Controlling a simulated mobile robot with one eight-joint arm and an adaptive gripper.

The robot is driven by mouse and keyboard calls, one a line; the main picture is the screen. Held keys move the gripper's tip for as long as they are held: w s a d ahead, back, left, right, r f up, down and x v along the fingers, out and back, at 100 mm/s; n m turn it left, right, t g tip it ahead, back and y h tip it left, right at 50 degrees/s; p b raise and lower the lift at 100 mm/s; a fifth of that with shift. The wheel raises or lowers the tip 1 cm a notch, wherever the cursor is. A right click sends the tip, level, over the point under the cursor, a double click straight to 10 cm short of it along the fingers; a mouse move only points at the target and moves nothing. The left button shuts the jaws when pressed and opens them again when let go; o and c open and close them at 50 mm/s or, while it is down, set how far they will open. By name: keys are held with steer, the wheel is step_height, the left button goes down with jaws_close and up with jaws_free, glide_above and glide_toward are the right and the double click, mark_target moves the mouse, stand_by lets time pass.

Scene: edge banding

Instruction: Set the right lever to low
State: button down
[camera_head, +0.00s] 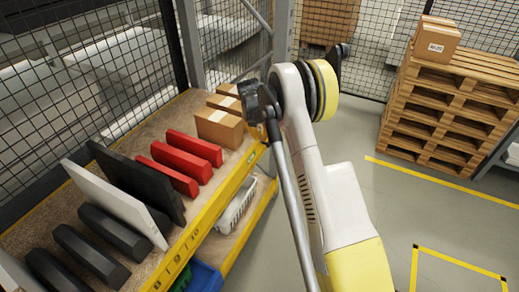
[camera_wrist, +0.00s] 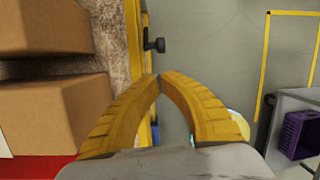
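In the wrist view, a small dark knob-like part (camera_wrist: 155,45), possibly the lever, sticks out to the right from the yellow shelf edge (camera_wrist: 136,30). Its setting and any marking cannot be read. My gripper (camera_wrist: 160,80) has yellow curved fingers whose tips meet, with nothing seen between them. The tips are just below the knob in the picture and look apart from it. In the head view, my gripper (camera_head: 261,132) is at the yellow front edge of the shelf, partly hidden by my arm. No lever can be made out there.
Cardboard boxes (camera_head: 219,127), red blocks (camera_head: 188,150) and dark pieces (camera_head: 90,252) lie on the shelf. A white basket (camera_head: 236,205) sits below. Stacked pallets (camera_head: 440,110) stand at right. A purple crate (camera_wrist: 300,135) shows in the wrist view. The grey floor is open.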

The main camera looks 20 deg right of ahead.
mark_target(267, 144)
steer(key=shift+d+f, duration=0.1)
steer(key=b+x, duration=0.3)
steer(key=x, duration=0.6)
steer(key=shift+f, duration=0.4)
